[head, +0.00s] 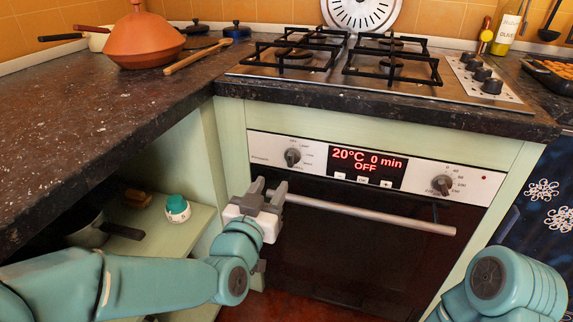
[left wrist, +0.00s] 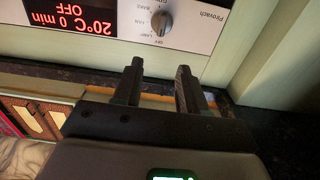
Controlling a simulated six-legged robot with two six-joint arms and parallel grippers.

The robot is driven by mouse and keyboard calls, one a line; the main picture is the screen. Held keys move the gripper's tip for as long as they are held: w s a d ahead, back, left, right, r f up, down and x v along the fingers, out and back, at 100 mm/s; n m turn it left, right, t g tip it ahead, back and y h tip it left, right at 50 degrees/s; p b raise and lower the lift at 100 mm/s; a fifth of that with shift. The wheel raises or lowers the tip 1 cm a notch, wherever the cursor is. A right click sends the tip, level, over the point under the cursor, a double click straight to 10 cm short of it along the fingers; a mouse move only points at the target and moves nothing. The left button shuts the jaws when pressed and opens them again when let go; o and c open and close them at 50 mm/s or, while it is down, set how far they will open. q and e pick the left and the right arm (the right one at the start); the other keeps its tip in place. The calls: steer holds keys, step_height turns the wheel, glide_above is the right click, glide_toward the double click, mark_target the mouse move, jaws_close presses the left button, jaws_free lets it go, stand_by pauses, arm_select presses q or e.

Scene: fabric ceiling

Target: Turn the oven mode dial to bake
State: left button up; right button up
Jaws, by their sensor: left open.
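The oven mode dial (head: 292,157) is a dark grey knob at the left of the white control panel. The display (head: 366,161) beside it reads 20°C, 0 min, OFF. In the left wrist view the panel appears upside down, and the dial (left wrist: 160,21) has small mode labels around it. My left gripper (head: 270,188) is open and empty, a little below and left of the dial in the head view. Its two fingers (left wrist: 160,70) point toward the dial and stand apart from it. My right gripper is out of view; only part of my right arm shows.
A second dial (head: 441,185) sits at the panel's right. A metal handle (head: 370,214) crosses the oven door below. The dark countertop (head: 110,125) overhangs on the left, above a shelf with a teal-topped timer (head: 177,208). A gas hob (head: 340,68) lies above the oven.

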mark_target(289, 155)
arm_select(q)
steer(key=b+x, duration=0.1)
steer(key=x, duration=1.1)
steer(key=shift+f, duration=0.15)
jaws_close()
